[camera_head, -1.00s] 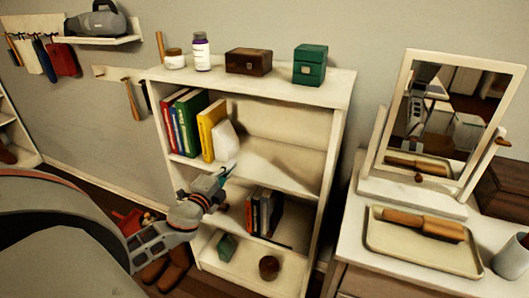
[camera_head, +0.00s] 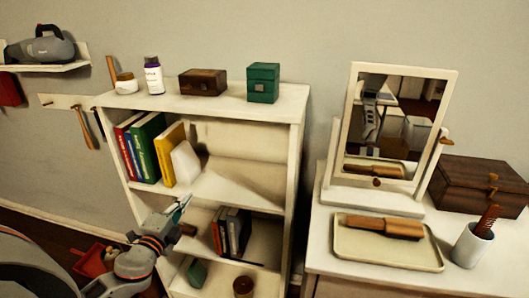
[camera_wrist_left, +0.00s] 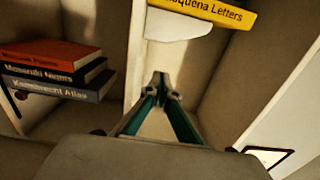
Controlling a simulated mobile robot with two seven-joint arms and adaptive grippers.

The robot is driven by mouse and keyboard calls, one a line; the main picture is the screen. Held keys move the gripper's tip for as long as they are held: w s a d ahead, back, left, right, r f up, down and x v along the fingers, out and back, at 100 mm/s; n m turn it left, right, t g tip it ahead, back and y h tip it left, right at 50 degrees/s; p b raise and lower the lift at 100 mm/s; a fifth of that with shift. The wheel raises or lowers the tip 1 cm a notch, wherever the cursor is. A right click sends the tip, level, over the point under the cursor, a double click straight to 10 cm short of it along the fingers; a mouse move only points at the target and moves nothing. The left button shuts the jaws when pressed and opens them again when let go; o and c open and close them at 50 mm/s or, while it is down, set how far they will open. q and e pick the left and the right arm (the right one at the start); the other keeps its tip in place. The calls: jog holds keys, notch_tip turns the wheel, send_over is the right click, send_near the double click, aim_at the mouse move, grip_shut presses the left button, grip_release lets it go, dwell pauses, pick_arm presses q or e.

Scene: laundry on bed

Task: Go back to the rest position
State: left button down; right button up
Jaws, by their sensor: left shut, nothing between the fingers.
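My left gripper (camera_head: 184,203) is in front of the white bookshelf (camera_head: 296,150), at about the height of its middle board. In the left wrist view its teal fingers (camera_wrist_left: 160,80) meet at the tips, shut and empty. A white block-like object (camera_head: 184,161) leans by a yellow book (camera_head: 168,150) on the shelf above the gripper. They also show at the top of the left wrist view, the yellow book (camera_wrist_left: 205,10) and the white object (camera_wrist_left: 178,25). Several dark and red books (camera_head: 231,232) stand on the shelf to the right of the gripper. My right gripper is not in view.
A green box (camera_head: 263,84) and a brown box (camera_head: 203,82) stand on the bookshelf top. A wall shelf (camera_head: 50,68) is at left.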

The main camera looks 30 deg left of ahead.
pick_arm(q)
jog(key=s+d+f+n+g+h, duration=0.1)
jog(key=s+d+f+n+g, duration=0.2)
jog(key=d+f, duration=0.4)
jog(key=s+d+f+n+g+h, duration=0.1)
jog(key=s+d+f+n+h, duration=0.1)
jog(key=s+d+f, duration=0.45)
jog(key=s+d+f+n+g+h, duration=0.1)
jog(key=s+d+f+n, duration=0.1)
jog(key=d, duration=0.3)
jog(key=s+d+f+n+g+h+p, duration=0.1)
jog(key=s+d+f+n, duration=0.1)
jog(key=d+f, duration=0.3)
jog(key=s+d+f+n+g+h, duration=0.1)
jog(key=s+d+f+n, duration=0.1)
jog(key=s+d+f, duration=0.2)
jog(key=d, duration=0.3)
jog(key=shift+s+h, duration=0.3)
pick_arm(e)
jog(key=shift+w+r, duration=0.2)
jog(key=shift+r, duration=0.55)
pick_arm(q)
jog(key=shift+d, duration=0.1)
